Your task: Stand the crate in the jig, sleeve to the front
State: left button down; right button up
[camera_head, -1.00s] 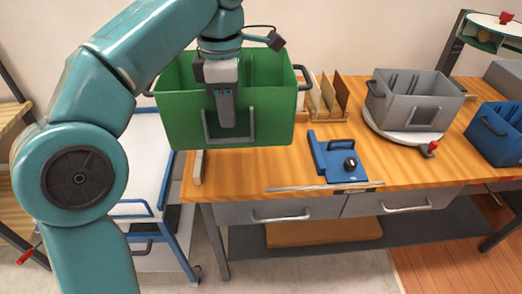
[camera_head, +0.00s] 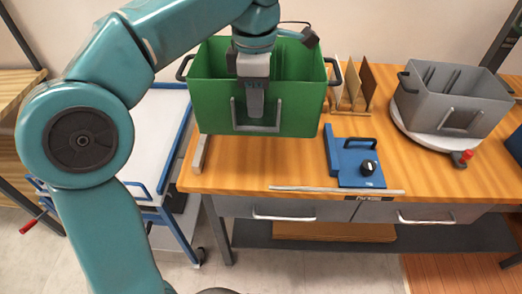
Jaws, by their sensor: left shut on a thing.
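The green crate (camera_head: 212,110) is upright, with black handles at its ends. A grey U-shaped frame, apparently the sleeve (camera_head: 236,118), is on the wall facing me. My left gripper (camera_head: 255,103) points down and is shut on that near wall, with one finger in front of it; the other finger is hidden. The crate appears held over the back left of the table; its underside is hidden, so any gap cannot be told. A blue plate with a raised left edge and black knob, likely the jig (camera_head: 345,170), lies empty to its right. My right gripper is out of view.
A grey crate (camera_head: 425,88) stands on a round turntable (camera_head: 412,120) at the right. Upright boards in a wooden rack (camera_head: 352,105) stand behind the blue plate. A pale strip (camera_head: 330,190) lies along the table's front edge. A blue-railed white cart (camera_head: 150,130) stands left.

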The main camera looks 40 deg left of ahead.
aim_at(257, 127)
pick_arm(q)
notch_tip(257, 127, down, 9)
jog(key=shift+w+f+b, duration=0.1)
jog(key=shift+b, duration=0.85)
jog(key=shift+f, duration=0.35)
jog(key=f, duration=0.2)
jog(key=f+b, duration=0.1)
jog(key=f, duration=0.1)
jog(key=shift+w+f, duration=0.2)
jog(key=shift+f, duration=0.2)
jog(key=shift+s+f, duration=0.1)
jog(key=c, duration=1)
grip_release()
jog(key=shift+o, duration=0.2)
